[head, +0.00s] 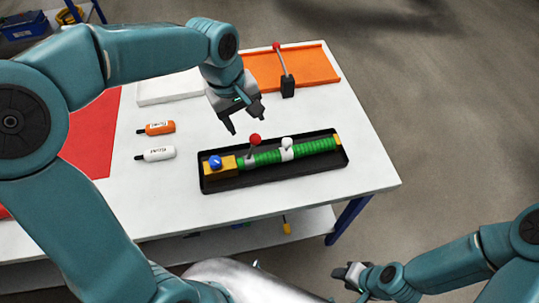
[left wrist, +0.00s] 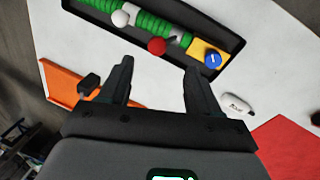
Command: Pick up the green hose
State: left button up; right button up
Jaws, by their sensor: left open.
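The green hose (head: 313,147) is a ribbed tube lying in a black tray (head: 275,181) on the white table. It also shows in the left wrist view (left wrist: 156,27). At its left end is a yellow block (head: 220,166) with a blue knob (head: 215,161). A red-balled lever (head: 255,140) and a white-balled lever (head: 287,143) stand along it. My left gripper (head: 248,126) is open and empty, above the table just behind the tray, apart from the hose. My right gripper (head: 346,275) is at the lower right, off the table; its jaws are too small to judge.
An orange bottle (head: 157,128) and a white bottle (head: 156,154) lie left of the tray. A black-based lever (head: 287,87) stands by an orange tray (head: 310,66) at the back. A white tray (head: 165,92) and a red mat (head: 92,140) are at the left. The table's right front is clear.

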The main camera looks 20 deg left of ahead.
aim_at(253, 136)
pick_arm(q)
jog(key=shift+w+d+f, duration=0.1)
jog(key=shift+d+f, duration=0.05)
jog(key=shift+f, duration=0.5)
jog(key=shift+w+d+f, duration=0.1)
jog(key=shift+f, duration=0.5)
jog(key=f, duration=0.3)
jog(key=w+f, duration=0.1)
jog(key=shift+w+d+f+p, duration=0.1)
jog(key=shift+d+f+p, duration=0.15)
jog(key=shift+f+p, duration=0.15)
jog(key=shift+r, duration=0.1)
grip_shut()
